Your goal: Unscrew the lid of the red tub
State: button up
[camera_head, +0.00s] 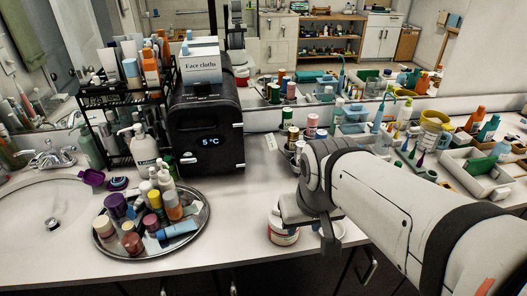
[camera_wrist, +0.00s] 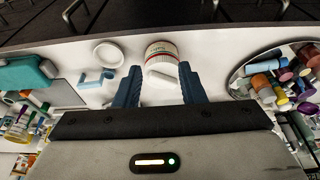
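The tub (camera_head: 283,237) is a small white jar with red bands and print, near the counter's front edge in the head view. It shows in the wrist view (camera_wrist: 161,49) at the top middle. Its top is partly hidden by my arm in the head view, and I cannot make out the lid's edge clearly. My gripper (camera_wrist: 159,70) is open, with one blue finger on each side of the tub's near part. I cannot tell whether either finger touches it. In the head view my wrist covers the fingers.
A round white dish-like thing (camera_wrist: 108,53) and a light blue bracket-shaped piece (camera_wrist: 96,78) lie left of the tub in the wrist view. A round tray (camera_head: 198,222) crowded with bottles and jars is left of it in the head view.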

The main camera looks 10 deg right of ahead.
jog(key=shift+o, duration=1.4)
jog(key=shift+w+f, duration=0.15)
jog(key=shift+w, duration=0.2)
jog(key=o, duration=1.1)
jog(key=w+f+m+g+b, duration=0.1)
jog(key=w+m+b, duration=0.1)
jog(key=w, duration=0.2)
jog(key=w+f+m+g+b, duration=0.1)
jog(key=w+f+m, duration=0.1)
jog(key=w, duration=0.2)
jog(key=w+f+m+g+b, duration=0.1)
jog(key=w+f+m+b, duration=0.1)
jog(key=w, duration=0.2)
jog(key=shift+w+f+b, duration=0.1)
jog(key=shift+w+b, duration=0.1)
jog(key=shift+b, duration=0.15)
jog(key=shift+c, duration=0.2)
jog(key=shift+o, duration=0.3)
jog(key=shift+w+f, duration=0.15)
jog(key=shift+w, duration=0.05)
notch_tip(320, 180, down, 8)
jog(key=shift+r, duration=0.25)
